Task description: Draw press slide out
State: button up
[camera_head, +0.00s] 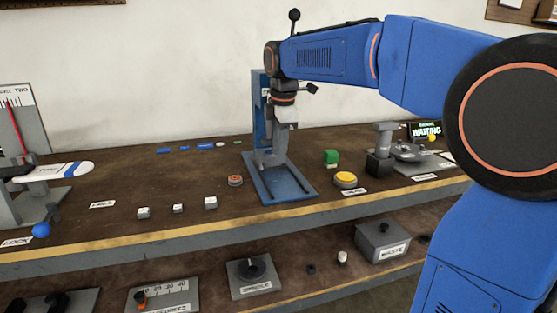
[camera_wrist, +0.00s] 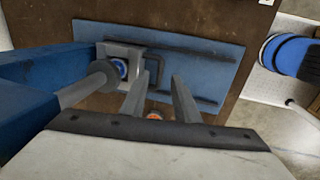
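The press has a blue upright frame (camera_head: 261,112) and a flat blue base plate (camera_head: 290,190) on the bench. In the wrist view its base (camera_wrist: 205,50) carries dark rails, with a grey slide block (camera_wrist: 113,52) at the left end. The block holds a round blue-centred piece and has a dark loop handle (camera_wrist: 158,68) on its right side. My gripper (camera_wrist: 159,84) is open and empty, its two fingers apart and pointing at the handle. In the head view my gripper (camera_head: 274,150) hangs down at the press, and its fingertips are hard to tell from the grey press parts.
An orange-topped disc (camera_head: 235,181) lies left of the press; a yellow button (camera_head: 345,178) and green block (camera_head: 331,158) stand right. A lower shelf holds a knob box (camera_head: 252,272) and waste box (camera_head: 382,240).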

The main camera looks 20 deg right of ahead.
jog(key=shift+w+f, duration=0.2)
jog(key=shift+f, duration=0.65)
jog(key=shift+w+f, duration=0.15)
jog(key=shift+f, duration=0.7)
jog(key=shift+c, duration=0.7)
grip_shut()
jog(key=s, duration=1.5)
jog(key=shift+s, duration=0.2)
jog(key=shift+o, duration=0.7)
grip_release()
jog(key=shift+s, duration=0.15)
